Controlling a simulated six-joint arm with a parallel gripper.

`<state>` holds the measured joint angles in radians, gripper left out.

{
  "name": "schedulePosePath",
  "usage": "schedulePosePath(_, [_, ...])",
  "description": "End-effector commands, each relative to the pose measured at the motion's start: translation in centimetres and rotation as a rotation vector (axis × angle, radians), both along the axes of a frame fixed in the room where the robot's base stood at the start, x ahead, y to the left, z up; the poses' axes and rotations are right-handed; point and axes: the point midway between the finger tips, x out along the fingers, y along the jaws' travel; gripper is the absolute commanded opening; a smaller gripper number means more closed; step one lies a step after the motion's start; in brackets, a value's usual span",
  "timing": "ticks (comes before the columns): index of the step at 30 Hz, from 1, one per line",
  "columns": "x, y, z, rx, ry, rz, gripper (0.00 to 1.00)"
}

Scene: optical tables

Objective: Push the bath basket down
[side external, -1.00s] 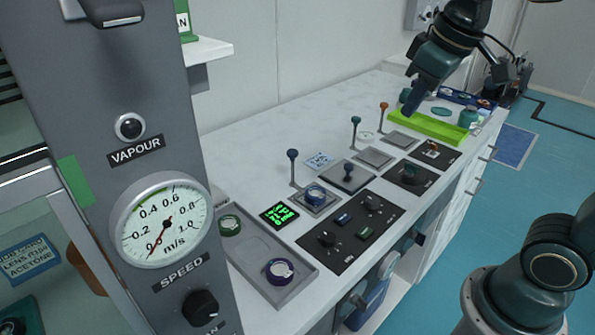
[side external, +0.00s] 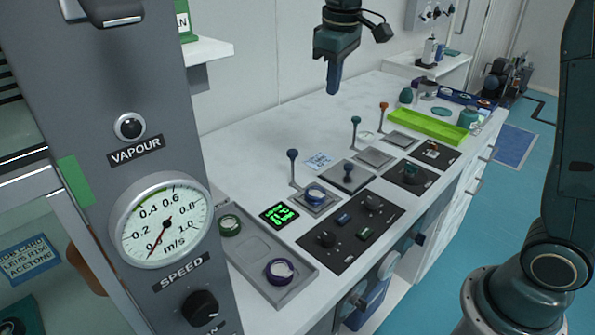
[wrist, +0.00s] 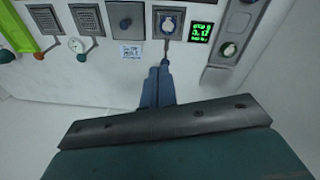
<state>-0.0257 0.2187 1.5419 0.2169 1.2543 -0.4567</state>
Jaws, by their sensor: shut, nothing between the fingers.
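I cannot tell for certain which fixture is the bath basket. A likely one is the small square station (side external: 327,204) holding a round blue-and-white piece (side external: 315,192), also visible in the wrist view (wrist: 169,24). Beside it a thin upright lever carries a dark blue knob (side external: 292,154). My gripper (side external: 333,92) is shut and empty, pointing down, well above the bench near its back wall. In the wrist view its blue fingertips (wrist: 164,64) overlap the lever's line below that station, and the knob is hidden there or blends in.
Levers with teal (side external: 356,119) and orange (side external: 384,105) knobs stand farther along the bench. A green-lit display (side external: 280,215), a grey tray (side external: 265,258) and black control panels (side external: 350,230) lie nearby. A lime tray (side external: 428,126) is at the far end.

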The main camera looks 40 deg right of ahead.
Motion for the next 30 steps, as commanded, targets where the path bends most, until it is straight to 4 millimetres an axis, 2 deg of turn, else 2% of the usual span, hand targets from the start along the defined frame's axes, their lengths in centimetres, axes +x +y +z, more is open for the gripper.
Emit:
schedulePosePath(3, [2.1,0.1,-1.1,-0.001,0.032,0.018,0.0])
schedulePosePath(18, [9.2,0.6,-6.8,0.005,0.149,0.095,0.0])
schedulePosePath(24, [11.3,0.9,-9.4,0.013,0.19,0.124,0.0])
schedulePosePath(30, [12.4,1.0,-11.0,0.019,0.214,0.141,0.0])
